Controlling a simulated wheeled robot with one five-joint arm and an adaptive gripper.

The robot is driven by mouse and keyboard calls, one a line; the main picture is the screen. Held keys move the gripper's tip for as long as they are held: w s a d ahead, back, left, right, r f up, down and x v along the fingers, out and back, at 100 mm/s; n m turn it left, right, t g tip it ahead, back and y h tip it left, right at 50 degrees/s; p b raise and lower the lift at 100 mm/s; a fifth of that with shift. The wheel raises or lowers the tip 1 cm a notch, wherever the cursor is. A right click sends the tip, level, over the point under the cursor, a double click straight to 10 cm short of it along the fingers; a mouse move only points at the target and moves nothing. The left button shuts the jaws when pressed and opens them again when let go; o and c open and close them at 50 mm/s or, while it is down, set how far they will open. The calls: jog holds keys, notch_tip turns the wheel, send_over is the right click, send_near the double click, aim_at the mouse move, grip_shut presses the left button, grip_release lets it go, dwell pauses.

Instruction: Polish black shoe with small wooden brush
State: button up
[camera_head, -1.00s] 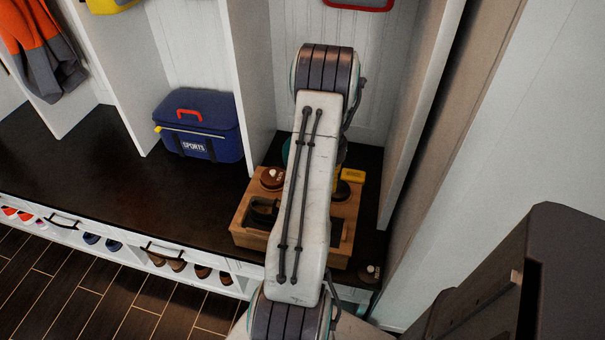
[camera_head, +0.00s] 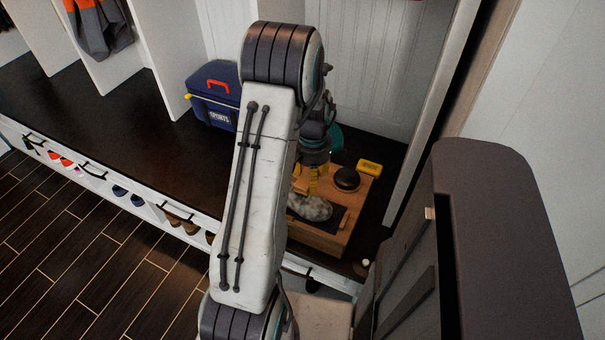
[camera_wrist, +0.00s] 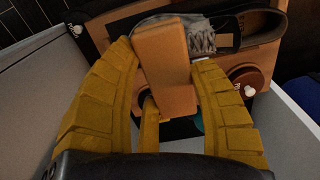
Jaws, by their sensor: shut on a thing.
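A wooden shoe-care box (camera_head: 322,240) stands on the dark bench. On it lies a shoe (camera_head: 310,208) whose visible toe looks grey and mottled. In the wrist view the shoe (camera_wrist: 200,38) shows grey laces and a dark opening to the right. My gripper (camera_wrist: 163,62) has yellow fingers, shut on a small wooden brush (camera_wrist: 168,70). In the head view my gripper (camera_head: 313,180) is at the shoe's far side, partly behind my arm. The brush overlaps the shoe's edge in the wrist view; I cannot tell whether they touch. Its bristles are hidden.
A black round item (camera_head: 347,178) and a yellow box (camera_head: 370,167) sit at the box's far right. A red-brown round tin (camera_wrist: 248,85) shows in the wrist view. A blue sports bag (camera_head: 215,95) stands left, and a cubby wall (camera_head: 437,95) rises right. The bench's left part is clear.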

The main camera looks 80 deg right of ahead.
jog(key=shift+a+f, duration=0.1)
jog(key=shift+f, duration=0.05)
jog(key=shift+f+b, duration=1.9)
jog(key=shift+f, duration=1.35)
jog(key=shift+r, duration=0.15)
jog(key=shift+r+p, duration=0.4)
jog(key=shift+r, duration=0.05)
jog(key=shift+s+a, duration=0.1)
jog(key=shift+s, duration=0.4)
jog(key=shift+f+b, duration=0.65)
jog(key=shift+b, duration=0.05)
